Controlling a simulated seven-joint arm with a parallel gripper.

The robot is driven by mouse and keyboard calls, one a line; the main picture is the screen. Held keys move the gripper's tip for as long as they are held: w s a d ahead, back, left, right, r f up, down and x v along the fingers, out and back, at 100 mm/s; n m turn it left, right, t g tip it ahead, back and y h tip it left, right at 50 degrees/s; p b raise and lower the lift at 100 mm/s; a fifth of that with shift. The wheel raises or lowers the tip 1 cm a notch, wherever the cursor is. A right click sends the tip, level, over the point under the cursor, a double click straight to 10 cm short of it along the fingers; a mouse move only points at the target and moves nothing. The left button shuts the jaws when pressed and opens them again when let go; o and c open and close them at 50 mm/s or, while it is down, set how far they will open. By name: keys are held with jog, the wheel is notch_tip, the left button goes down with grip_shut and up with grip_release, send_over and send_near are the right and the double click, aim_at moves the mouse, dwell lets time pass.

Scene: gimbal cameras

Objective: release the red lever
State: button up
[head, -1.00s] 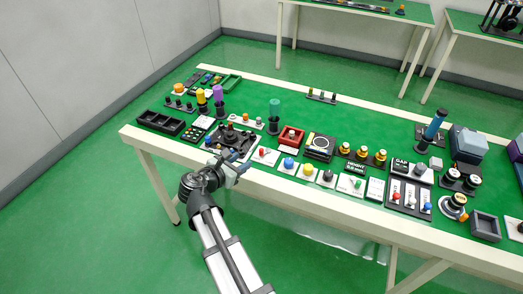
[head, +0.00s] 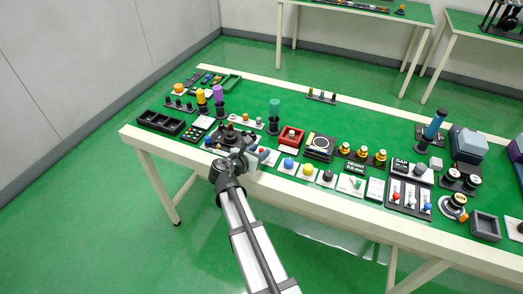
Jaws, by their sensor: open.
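A small red-knobbed lever (head: 262,150) stands on a white plate near the front edge of the green table, in the head view. My gripper (head: 258,158) is at this lever, with its open fingers pointing right. The fingers cover much of the plate, and I cannot tell whether they touch the lever.
A black base with several posts (head: 229,135) is just behind my gripper. Blue (head: 289,163) and yellow (head: 308,170) knobs are to its right. A red box (head: 291,137) stands behind them. The table's front edge (head: 290,190) is close below.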

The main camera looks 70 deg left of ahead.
jog(key=shift+x, duration=1.15)
grip_shut()
